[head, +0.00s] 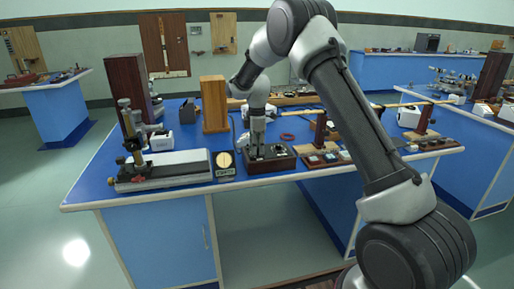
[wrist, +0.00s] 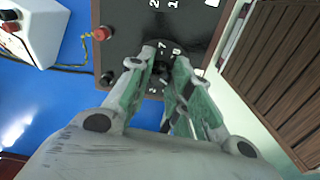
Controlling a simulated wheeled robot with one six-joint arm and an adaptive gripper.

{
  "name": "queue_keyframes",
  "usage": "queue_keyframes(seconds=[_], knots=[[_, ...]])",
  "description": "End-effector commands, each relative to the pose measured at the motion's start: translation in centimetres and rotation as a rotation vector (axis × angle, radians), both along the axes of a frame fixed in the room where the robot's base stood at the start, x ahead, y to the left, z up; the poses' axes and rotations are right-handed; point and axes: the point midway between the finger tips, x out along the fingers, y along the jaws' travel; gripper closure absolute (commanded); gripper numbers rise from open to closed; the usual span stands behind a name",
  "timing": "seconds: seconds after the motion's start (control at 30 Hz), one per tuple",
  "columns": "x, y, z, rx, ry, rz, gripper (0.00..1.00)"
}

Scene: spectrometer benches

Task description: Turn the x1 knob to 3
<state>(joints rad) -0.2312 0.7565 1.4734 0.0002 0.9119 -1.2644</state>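A dark box (head: 284,163) with a black top panel stands at the front edge of the blue bench. My gripper (head: 256,154) points down onto the left part of this box. In the wrist view the black panel (wrist: 122,30) carries a dial with white digits. A dark knob (wrist: 162,68) at the dial's centre sits between the two fingertips of my gripper (wrist: 163,58). The fingers are close around it, but whether they touch is unclear. The fingers hide part of the dial. I cannot read an x1 label or the knob's setting.
A red terminal (wrist: 102,33) with a yellow wire is on the panel's edge. A white unit (wrist: 33,28) stands beside the box. A round dial on a stand (head: 225,162) is close on its left in the head view. A wooden block (head: 214,105) stands behind.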

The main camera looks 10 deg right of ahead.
Motion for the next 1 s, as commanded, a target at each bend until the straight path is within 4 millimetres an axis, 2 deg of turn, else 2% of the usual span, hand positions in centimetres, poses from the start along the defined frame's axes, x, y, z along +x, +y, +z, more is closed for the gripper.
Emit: queue_keyframes(seconds=[0.27,0.47,1.0], knots=[[0.02,-0.02,0.04,0.0,0.0,-0.021,1.0],[0.02,-0.02,0.05,0.0,-0.001,-0.105,1.0],[0.01,-0.02,0.07,0.0,-0.001,-0.582,1.0]])
